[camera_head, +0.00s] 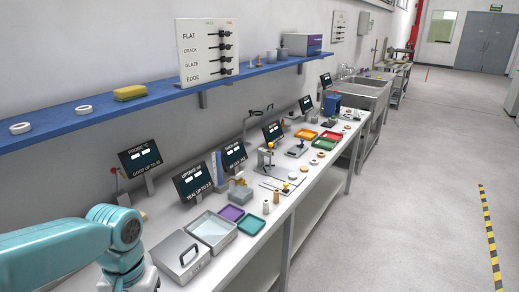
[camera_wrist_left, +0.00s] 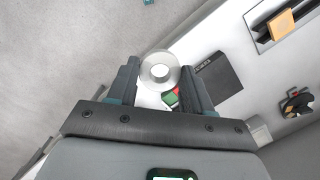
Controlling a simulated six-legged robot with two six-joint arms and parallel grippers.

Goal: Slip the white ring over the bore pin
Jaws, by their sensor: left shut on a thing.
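In the left wrist view my left gripper (camera_wrist_left: 160,75) has its two dark fingers on either side of a pale ring (camera_wrist_left: 147,72), which I take to be the white ring. It is shut on the ring, whose open hole faces the camera. In the head view my teal left arm comes in at the lower left, and its gripper cannot be seen. I cannot make out the bore pin for certain in either view. My right gripper is in neither view.
Beyond the fingers are a black block (camera_wrist_left: 220,80) and a small green piece (camera_wrist_left: 170,99). The long bench carries a grey lidded box (camera_head: 180,257), a teal tray (camera_head: 251,225) and several displays. Two pale rings (camera_head: 20,128) (camera_head: 84,109) lie on the blue shelf (camera_head: 60,125).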

